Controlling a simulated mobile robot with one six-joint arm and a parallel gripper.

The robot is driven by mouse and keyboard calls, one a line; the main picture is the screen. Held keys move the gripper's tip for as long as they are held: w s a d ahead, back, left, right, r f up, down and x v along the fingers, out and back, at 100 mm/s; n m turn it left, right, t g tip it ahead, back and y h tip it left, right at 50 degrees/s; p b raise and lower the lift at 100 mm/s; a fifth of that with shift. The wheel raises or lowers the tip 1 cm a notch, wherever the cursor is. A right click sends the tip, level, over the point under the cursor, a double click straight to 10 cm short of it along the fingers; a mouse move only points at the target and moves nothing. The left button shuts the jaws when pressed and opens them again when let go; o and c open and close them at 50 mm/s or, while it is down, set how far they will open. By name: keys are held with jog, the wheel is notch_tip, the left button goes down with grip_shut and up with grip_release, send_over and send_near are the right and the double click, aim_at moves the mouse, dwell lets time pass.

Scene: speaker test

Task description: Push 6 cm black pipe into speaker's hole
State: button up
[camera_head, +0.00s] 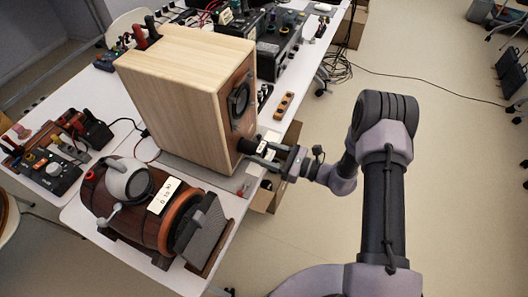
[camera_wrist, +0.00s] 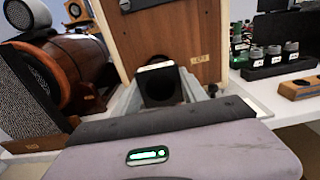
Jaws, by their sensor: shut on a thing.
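The speaker (camera_head: 170,85) is a large light-wood box on the white table, its darker front face turned to the right. That face also shows in the wrist view (camera_wrist: 185,32). The black pipe (camera_head: 246,146) is between the fingers of my gripper (camera_head: 264,153), at the lower part of that face. In the wrist view the pipe (camera_wrist: 160,92) shows its open dark near end, with a white label on top. My gripper (camera_wrist: 160,98) is shut on it, one finger on each side.
A brown barrel-shaped speaker (camera_head: 145,205) stands on the table in front of the box. Black instruments (camera_head: 280,45) stand behind it, and smaller devices (camera_head: 50,165) lie at the left. A cardboard box (camera_head: 272,192) is on the floor below the table's edge. Floor to the right is open.

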aim_at(249, 147)
jog(key=shift+b+x, duration=0.55)
jog(key=shift+x, duration=2)
dwell(0.4)
dwell(0.6)
jog(key=o, duration=1.6)
